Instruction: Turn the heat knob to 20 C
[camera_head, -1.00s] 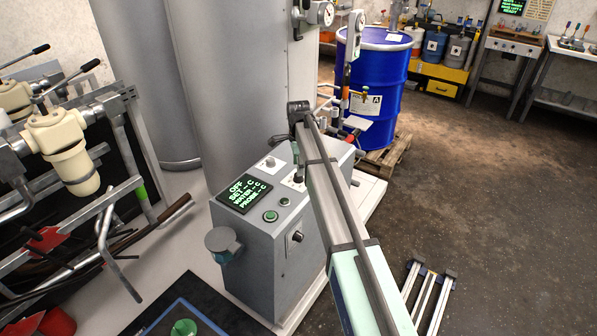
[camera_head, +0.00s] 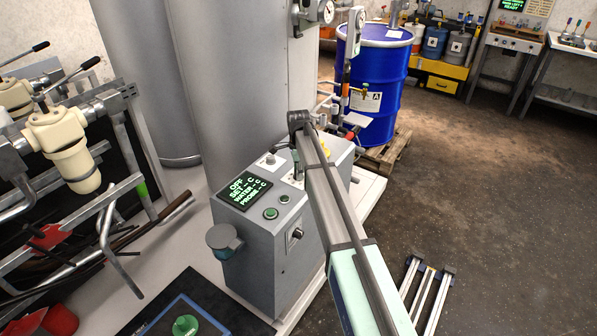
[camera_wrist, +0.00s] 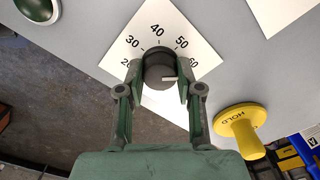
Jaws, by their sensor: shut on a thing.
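The heat knob (camera_wrist: 157,64) is a dark round knob on a white dial plate (camera_wrist: 160,14) marked 20 to 60, seen in the wrist view. Its white pointer line points right, a little below the 60 mark. My gripper (camera_wrist: 159,80) has one green finger on each side of the knob and is shut on it. The right finger partly covers the dial near 60, and the left finger is close to the 20. In the head view my gripper (camera_head: 296,168) reaches down to the top of the grey control box (camera_head: 262,262), where my arm hides part of the panel.
The box's display (camera_head: 244,191) reads OFF, with dashes for SET, WATER and PROBE. A yellow HOLD knob (camera_wrist: 241,125) stands right of the dial. A green button (camera_head: 271,213) is on the box. A blue drum (camera_head: 376,85) stands behind; the floor at right is mostly clear.

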